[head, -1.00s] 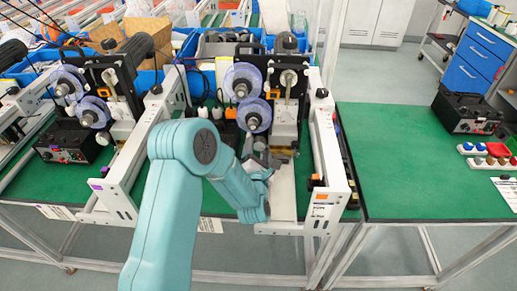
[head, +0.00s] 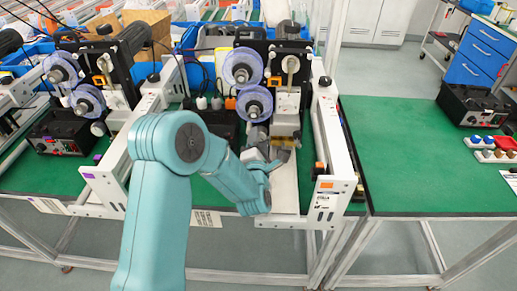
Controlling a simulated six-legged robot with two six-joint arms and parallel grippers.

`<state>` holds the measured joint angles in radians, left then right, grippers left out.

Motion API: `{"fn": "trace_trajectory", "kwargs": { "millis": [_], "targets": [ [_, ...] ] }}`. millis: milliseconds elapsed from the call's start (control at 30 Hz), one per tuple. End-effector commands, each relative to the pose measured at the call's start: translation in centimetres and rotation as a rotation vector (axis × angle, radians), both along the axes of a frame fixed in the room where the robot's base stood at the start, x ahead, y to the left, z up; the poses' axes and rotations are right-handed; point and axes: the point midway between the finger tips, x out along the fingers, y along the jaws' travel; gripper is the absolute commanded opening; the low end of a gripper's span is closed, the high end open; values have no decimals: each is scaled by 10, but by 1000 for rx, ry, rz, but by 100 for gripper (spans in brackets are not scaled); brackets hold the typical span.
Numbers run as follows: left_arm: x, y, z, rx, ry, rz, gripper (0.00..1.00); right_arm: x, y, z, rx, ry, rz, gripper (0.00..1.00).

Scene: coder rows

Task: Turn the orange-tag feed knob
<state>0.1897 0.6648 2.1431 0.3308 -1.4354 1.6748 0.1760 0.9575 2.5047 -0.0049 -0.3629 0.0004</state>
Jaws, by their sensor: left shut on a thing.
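The coder with the orange tag (head: 326,185) stands in the middle of the view, with two blue-rimmed reels on its black plate. The tag is on the front end of its right white rail. My left gripper (head: 268,154) is below the lower reel (head: 254,103), at the front of this coder. It is shut on what looks like the grey feed knob (head: 257,135), which is largely hidden by the jaws. How far the knob is turned cannot be seen. My right gripper is out of view.
A similar coder with a purple tag (head: 88,175) stands to the left. A black knob (head: 325,81) tops the right rail. The green table (head: 400,160) is mostly clear on the right, with a black box (head: 472,108) and colored buttons (head: 486,140) at its far side.

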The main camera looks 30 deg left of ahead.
Motion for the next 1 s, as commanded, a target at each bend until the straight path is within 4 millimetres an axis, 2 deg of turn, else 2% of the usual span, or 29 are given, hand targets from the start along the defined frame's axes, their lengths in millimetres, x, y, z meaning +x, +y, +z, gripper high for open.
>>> {"fn": "trace_trajectory", "kwargs": {
  "millis": [33,400,700,1000],
  "targets": [
    [0,-1,-7,37,18,-2,15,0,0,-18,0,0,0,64],
    [0,-1,-5,334,202,-3,15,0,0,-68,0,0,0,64],
    [0,-1,-2,536,327,-4,15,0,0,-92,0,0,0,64],
    [0,-1,0,656,402,-5,15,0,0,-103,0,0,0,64]
  ]
}}
